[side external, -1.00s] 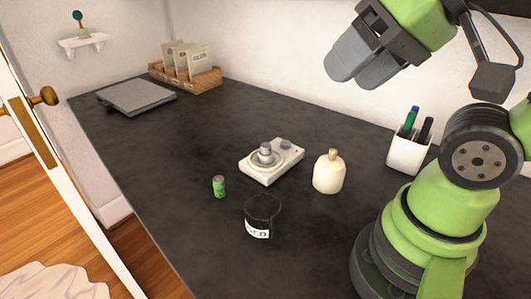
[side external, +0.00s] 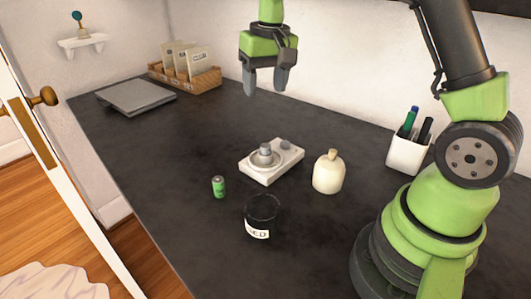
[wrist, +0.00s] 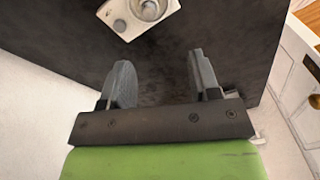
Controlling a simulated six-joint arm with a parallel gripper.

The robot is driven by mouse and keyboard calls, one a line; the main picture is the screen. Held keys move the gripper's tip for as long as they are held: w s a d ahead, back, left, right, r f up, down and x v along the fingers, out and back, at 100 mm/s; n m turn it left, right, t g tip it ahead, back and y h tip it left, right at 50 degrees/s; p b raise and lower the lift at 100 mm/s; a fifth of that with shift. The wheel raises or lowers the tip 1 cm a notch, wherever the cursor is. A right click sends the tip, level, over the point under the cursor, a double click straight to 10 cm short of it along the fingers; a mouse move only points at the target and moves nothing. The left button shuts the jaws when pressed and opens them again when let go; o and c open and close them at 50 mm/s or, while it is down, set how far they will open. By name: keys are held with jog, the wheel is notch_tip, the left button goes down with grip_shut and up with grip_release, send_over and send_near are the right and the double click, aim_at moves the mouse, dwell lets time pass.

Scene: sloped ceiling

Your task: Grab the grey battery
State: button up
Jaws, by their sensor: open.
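A small green cylinder (side external: 218,187) that looks like a battery stands upright on the dark counter in the side view. I see no battery that is clearly grey. A short grey cylindrical piece (side external: 265,150) sits on the round plate of a white device (side external: 268,170); whether it is a battery or a knob I cannot tell. My gripper (side external: 265,91) is open and empty, pointing down, high above the back of the counter. In the wrist view my gripper (wrist: 161,75) has its fingers apart with bare counter between them; the white device (wrist: 122,27) is cut by the top edge.
A black labelled cup (side external: 258,229) stands in front of the white device, and a cream bottle (side external: 328,174) is right of it. A white pen holder (side external: 407,154) is near my base. A grey flat panel (side external: 136,96) and a packet basket (side external: 203,81) are at the far left.

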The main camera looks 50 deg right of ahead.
jog(key=g, duration=0.1)
send_near(265, 145)
jog(key=f, duration=0.2)
jog(key=shift+w+f, duration=0.25)
jog(key=shift+f, duration=0.15)
notch_tip(265, 145, down, 6)
jog(key=shift+s+r, duration=0.15)
jog(key=shift+c, duration=0.3)
jog(key=c, duration=1)
